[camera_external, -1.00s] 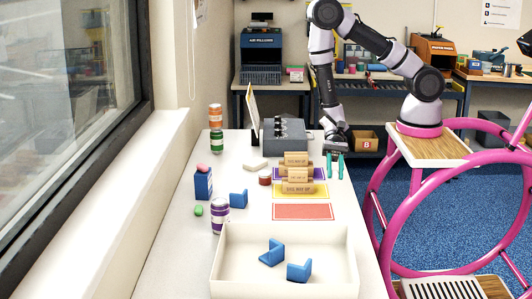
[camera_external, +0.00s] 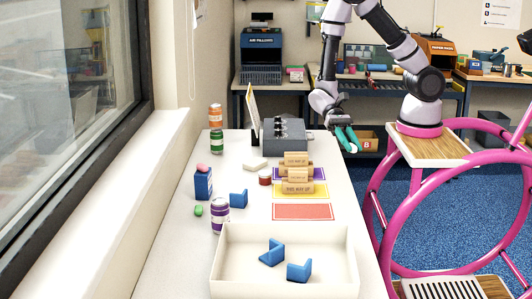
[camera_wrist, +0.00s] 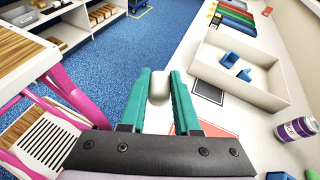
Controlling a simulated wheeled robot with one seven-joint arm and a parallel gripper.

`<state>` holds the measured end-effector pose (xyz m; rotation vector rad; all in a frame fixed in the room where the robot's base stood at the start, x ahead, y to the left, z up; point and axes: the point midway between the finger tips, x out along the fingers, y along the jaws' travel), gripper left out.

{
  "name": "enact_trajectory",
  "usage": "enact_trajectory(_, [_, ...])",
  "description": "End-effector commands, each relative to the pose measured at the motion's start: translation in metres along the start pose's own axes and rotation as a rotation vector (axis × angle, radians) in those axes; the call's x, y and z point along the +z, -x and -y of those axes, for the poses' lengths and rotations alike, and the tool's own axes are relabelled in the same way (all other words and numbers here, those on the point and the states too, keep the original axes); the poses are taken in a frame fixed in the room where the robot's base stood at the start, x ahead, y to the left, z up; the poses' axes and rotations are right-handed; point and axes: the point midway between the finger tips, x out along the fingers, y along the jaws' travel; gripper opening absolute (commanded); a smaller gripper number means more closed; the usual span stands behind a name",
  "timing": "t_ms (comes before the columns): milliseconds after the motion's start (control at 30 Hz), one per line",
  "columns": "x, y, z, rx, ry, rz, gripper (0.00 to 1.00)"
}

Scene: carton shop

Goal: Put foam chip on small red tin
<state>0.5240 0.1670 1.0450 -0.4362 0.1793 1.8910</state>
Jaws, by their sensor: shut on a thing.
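My gripper (camera_wrist: 160,88) is shut on a small, rounded white piece, the foam chip (camera_wrist: 159,87), held between the tips of its green fingers. In the external view my gripper (camera_external: 348,140) is raised beyond the table's right edge, its fingers tilted down to the right; the chip is hard to make out there. The small red tin (camera_external: 265,180) is a short dark-red cylinder standing on the white table, left of the purple mat and well to the left of my gripper. I cannot make out the tin in the wrist view.
Brown rolls (camera_external: 297,187) stand on the yellow and purple mats, right of the tin. A flat off-white piece (camera_external: 255,164) lies behind it. A grey machine (camera_external: 284,134) is at the back. A white tray (camera_external: 284,233) with blue pieces is in front; the red mat (camera_external: 303,212) is bare.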

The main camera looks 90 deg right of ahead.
Motion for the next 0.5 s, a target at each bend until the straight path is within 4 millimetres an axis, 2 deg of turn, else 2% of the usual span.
enact_trajectory(133, [-0.007, -0.008, -0.025, 0.243, 0.093, 0.021, 0.00])
enact_trajectory(267, [-0.020, -0.005, -0.048, 0.493, 0.189, 0.041, 0.00])
enact_trajectory(367, [-0.034, 0.004, -0.064, 0.694, 0.266, 0.056, 0.00])
enact_trajectory(500, [-0.056, 0.025, -0.078, 0.986, 0.381, 0.075, 0.00])
